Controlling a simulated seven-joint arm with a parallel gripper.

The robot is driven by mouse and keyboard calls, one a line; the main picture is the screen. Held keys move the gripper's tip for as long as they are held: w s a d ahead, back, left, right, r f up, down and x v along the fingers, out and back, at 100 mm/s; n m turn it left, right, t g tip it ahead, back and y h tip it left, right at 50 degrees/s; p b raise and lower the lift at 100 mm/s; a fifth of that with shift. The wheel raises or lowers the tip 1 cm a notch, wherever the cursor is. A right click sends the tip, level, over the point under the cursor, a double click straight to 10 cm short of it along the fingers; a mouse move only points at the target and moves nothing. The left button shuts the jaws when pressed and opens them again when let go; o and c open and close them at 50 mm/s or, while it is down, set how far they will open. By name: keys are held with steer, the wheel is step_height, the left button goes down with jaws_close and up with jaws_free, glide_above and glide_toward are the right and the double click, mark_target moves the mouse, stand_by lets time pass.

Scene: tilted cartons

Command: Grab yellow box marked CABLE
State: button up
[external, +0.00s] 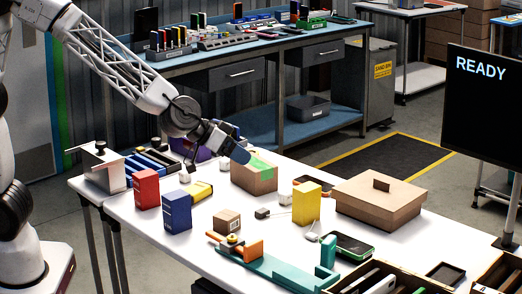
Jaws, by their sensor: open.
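A yellow box (306,204) stands upright near the middle of the white table; I cannot read any marking on it. Another yellow item (199,191) lies low on the table between the blue box and the brown carton; its marking is also unreadable. My gripper (236,152) is open, pointing down and to the right, near the top of a brown carton with green tape (254,174). It appears empty and is apart from both yellow things, up and to the left of the upright box. I cannot tell whether it touches the carton.
A red box (146,188) and a blue box (177,211) stand at the left. A small brown carton (227,221), a teal fixture (275,268) and a large lidded carton (378,199) surround the upright yellow box. Open trays (378,273) line the front right edge.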

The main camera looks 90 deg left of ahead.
steer(key=w+a+f+n+y, duration=0.2)
steer(key=w+a+f+y, duration=0.3)
steer(key=w, duration=0.4)
steer(key=n+y, duration=0.3)
glide_toward(303, 188)
steer(key=shift+g, duration=0.4)
steer(key=x, duration=0.4)
steer(key=shift+w+d+r, duration=0.15)
steer(key=shift+w+r, duration=0.05)
steer(key=shift+r, duration=0.1)
steer(key=shift+x, duration=1.3)
steer(key=shift+x, duration=2.6)
